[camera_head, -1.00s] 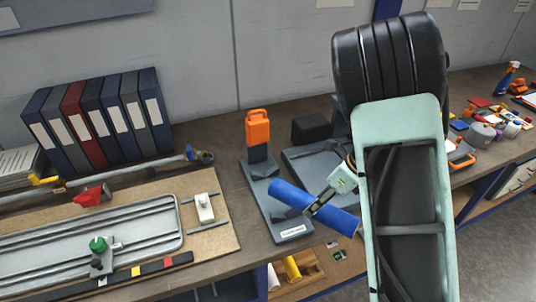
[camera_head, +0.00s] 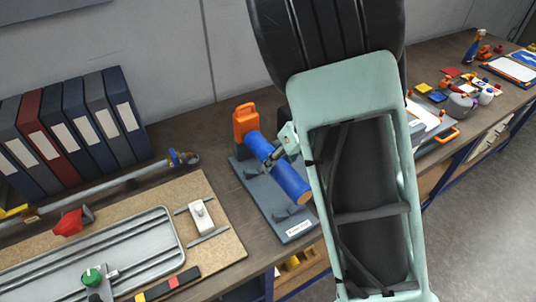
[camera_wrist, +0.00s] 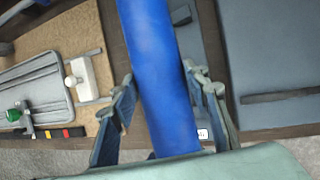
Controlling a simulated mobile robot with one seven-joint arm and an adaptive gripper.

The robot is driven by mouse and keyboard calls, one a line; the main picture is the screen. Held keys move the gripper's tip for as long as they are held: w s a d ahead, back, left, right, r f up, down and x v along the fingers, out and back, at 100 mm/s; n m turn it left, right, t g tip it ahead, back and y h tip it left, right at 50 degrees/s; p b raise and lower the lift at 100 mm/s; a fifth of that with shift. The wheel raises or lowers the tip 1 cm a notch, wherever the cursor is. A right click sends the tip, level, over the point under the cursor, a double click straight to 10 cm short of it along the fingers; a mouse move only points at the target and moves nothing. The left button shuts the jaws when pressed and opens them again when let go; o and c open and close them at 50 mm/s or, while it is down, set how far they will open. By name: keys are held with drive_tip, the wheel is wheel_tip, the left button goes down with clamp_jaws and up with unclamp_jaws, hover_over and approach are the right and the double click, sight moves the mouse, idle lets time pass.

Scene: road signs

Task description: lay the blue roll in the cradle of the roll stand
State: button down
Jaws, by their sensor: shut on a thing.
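The blue roll (camera_head: 291,182) is held over the roll stand, in line with its long side. The roll stand (camera_head: 265,199) is a dark grey plate with an orange clamp-like head (camera_head: 245,121) at its far end and a white label at its near end. Low dark supports show on the plate beside the roll. My gripper (camera_head: 273,160) is shut on the roll near its middle. In the wrist view the roll (camera_wrist: 160,75) runs between both fingers. I cannot tell whether the roll touches the cradle; its underside is hidden.
A brown board with a grey metal tray (camera_head: 130,250) and a white block (camera_head: 201,215) lies left of the stand. Several binders (camera_head: 75,130) stand behind. My arm covers the bench right of the stand. Tools and boxes lie farther right.

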drive_tip(key=shift+w+a+r, duration=0.2)
drive_tip(key=shift+w+a, duration=0.05)
drive_tip(key=shift+a, duration=0.1)
drive_tip(key=shift+a+f, duration=0.1)
drive_tip(key=b, duration=0.6)
hover_over(275, 193)
wheel_tip(275, 193, down, 7)
drive_tip(key=shift+r, duration=0.2)
drive_tip(key=shift+f+b, duration=0.8)
drive_tip(key=shift+f, duration=0.4)
drive_tip(key=shift+c, duration=2.3)
unclamp_jaws()
drive_tip(key=shift+s, duration=0.1)
